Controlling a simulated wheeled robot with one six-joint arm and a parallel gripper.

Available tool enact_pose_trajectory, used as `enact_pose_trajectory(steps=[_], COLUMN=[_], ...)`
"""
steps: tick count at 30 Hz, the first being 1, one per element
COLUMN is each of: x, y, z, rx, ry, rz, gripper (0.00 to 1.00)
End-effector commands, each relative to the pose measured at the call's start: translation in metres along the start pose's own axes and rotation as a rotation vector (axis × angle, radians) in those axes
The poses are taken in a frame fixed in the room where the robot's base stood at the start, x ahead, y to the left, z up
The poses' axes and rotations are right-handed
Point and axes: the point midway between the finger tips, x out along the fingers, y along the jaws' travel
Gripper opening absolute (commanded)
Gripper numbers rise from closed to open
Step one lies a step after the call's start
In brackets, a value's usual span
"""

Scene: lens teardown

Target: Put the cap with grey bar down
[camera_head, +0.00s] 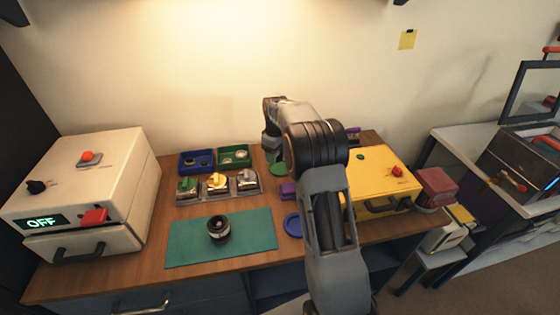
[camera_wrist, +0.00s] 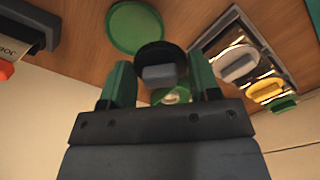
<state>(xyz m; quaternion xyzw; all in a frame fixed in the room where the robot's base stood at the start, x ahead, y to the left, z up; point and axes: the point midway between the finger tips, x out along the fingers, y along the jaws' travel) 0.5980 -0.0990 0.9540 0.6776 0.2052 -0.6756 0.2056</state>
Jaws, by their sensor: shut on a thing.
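In the wrist view my gripper (camera_wrist: 162,78) has two green fingers, shut on a round black cap with a grey bar (camera_wrist: 160,55). The cap is held above the wooden table. A flat green disc (camera_wrist: 135,28) lies on the table beside the cap; it also shows in the head view (camera_head: 278,169), below my wrist. In the head view my own arm hides most of the gripper and the cap. The dark lens (camera_head: 218,229) stands upright on the teal mat (camera_head: 258,229).
A metal tray (camera_head: 219,197) holds green, yellow and grey pieces. Behind it are a blue bin (camera_head: 184,168) and a green bin (camera_head: 222,163). A blue dish (camera_head: 292,225) and purple block (camera_head: 287,190) lie near my arm. The yellow box (camera_head: 376,172) and white machine (camera_head: 100,175) flank the table.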

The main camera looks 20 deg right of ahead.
Motion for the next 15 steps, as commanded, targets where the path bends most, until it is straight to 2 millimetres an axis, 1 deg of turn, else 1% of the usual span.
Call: enact_pose_trajectory(steps=[1,6,10,15], x=[0.011,0.034,0.043,0.047], y=[0.007,0.026,0.034,0.038], z=[-0.001,-0.005,-0.006,-0.007], rx=[0.002,0.002,0.003,0.004], ry=[-0.004,-0.003,-0.002,-0.001], rz=[-0.004,-0.003,-0.002,-0.001], gripper=[0.35,0.35,0.35,0.35])
